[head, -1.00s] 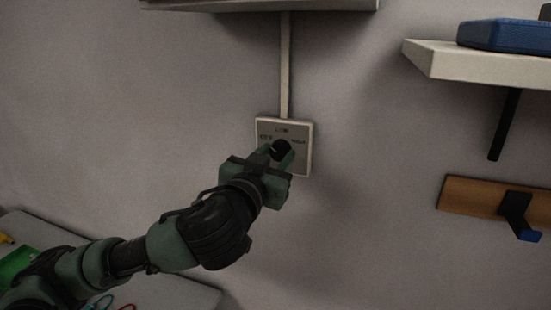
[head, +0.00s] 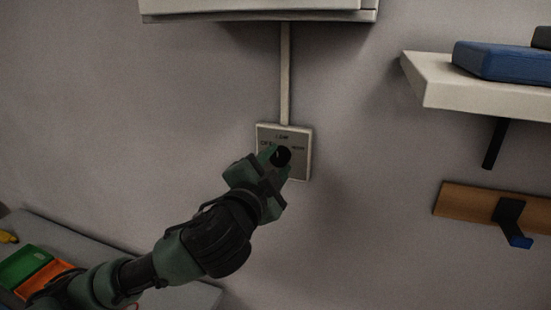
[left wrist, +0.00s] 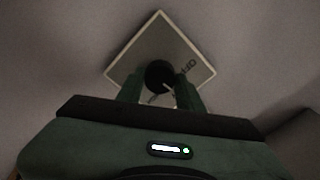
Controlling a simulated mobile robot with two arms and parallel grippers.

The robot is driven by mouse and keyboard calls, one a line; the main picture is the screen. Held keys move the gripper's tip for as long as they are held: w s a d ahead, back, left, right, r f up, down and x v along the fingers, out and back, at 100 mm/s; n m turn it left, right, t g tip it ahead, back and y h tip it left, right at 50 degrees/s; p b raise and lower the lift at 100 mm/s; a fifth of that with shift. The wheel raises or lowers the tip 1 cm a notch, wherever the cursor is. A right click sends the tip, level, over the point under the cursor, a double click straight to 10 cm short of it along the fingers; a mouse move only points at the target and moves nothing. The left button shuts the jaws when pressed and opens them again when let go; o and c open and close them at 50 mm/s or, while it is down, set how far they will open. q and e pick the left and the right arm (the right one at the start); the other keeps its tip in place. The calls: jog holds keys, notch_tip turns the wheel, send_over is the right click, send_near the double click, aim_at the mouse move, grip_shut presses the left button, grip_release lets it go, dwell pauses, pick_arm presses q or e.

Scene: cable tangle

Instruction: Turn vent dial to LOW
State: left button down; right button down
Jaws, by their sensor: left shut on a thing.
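The vent dial's square pale plate (head: 304,166) is on the wall, with small labels OFF at the left, LOW at the top and HIGH at the right. Its round black knob (head: 283,156) is in the middle. My left gripper (head: 277,161) is shut on the knob, with a green finger on either side. In the left wrist view the plate (left wrist: 140,50) looks like a diamond and the knob (left wrist: 159,73) sits between the fingertips (left wrist: 160,88). My right gripper is not in view.
A pale conduit (head: 285,75) runs up from the plate to a white box (head: 255,8). At the right are a shelf (head: 440,92) with a blue case (head: 500,62) and a wooden hook rail (head: 465,201). A grey table (head: 75,240) with coloured trays is at lower left.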

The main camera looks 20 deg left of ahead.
pick_arm(q)
jog(key=shift+m, duration=0.5)
jog(key=c, duration=0.9)
grip_release()
jog(key=shift+s+f, duration=0.1)
jog(key=shift+s, duration=0.25)
jog(key=shift+s+a+p, duration=0.15)
jog(key=shift+s+p, duration=3.4)
jog(key=shift+p, duration=0.5)
